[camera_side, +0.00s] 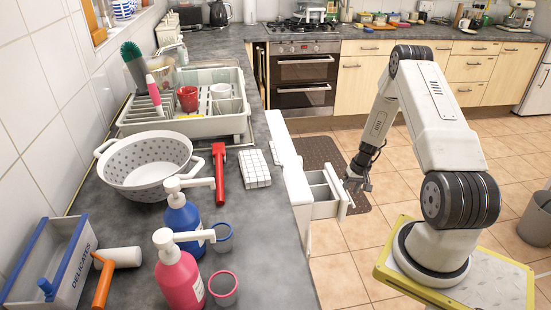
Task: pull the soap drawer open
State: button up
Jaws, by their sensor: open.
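The soap drawer (323,192) is a small white drawer that sticks out from the front of a white appliance (290,172) under the counter. Its inside and a divider show from above, so it stands at least partly open. My gripper (357,182) is open, just right of the drawer's front panel (341,189), close to its far end. I cannot tell whether the fingers touch the panel or stand around its edge. The fingers are small and dark here.
The counter (262,270) left of the drawer holds a polka-dot colander (146,168), a dish rack (190,122), a blue pump bottle (184,222) and a pink one (178,280). A dark mat (322,152) lies on the tiled floor beyond the drawer.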

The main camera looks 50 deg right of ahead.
notch_tip(320, 180, up, 7)
jog(key=s, duration=0.1)
jog(key=shift+d, duration=0.45)
jog(key=shift+w, duration=0.1)
jog(key=shift+n+h, duration=0.3)
jog(key=shift+n, duration=0.6)
jog(key=w+a+r, duration=0.1)
jog(key=a, duration=0.1)
jog(key=w+a+r, duration=0.3)
jog(key=a+r, duration=0.1)
jog(key=shift+w+a, duration=0.35)
jog(key=w+a+r+n, duration=0.1)
jog(key=a+r, duration=0.2)
jog(key=a, duration=0.3)
jog(key=a+r+n+h, duration=0.1)
jog(key=a+r+n, duration=0.15)
jog(key=a, duration=0.35)
jog(key=w+a+r+n, duration=0.1)
jog(key=a+r, duration=0.3)
jog(key=a, duration=0.3)
jog(key=s+a+r+n+t, duration=0.1)
jog(key=s+a, duration=0.4)
jog(key=a, duration=0.5)
notch_tip(320, 180, up, 2)
jog(key=shift+r+n, duration=0.1)
jog(key=shift+n, duration=0.75)
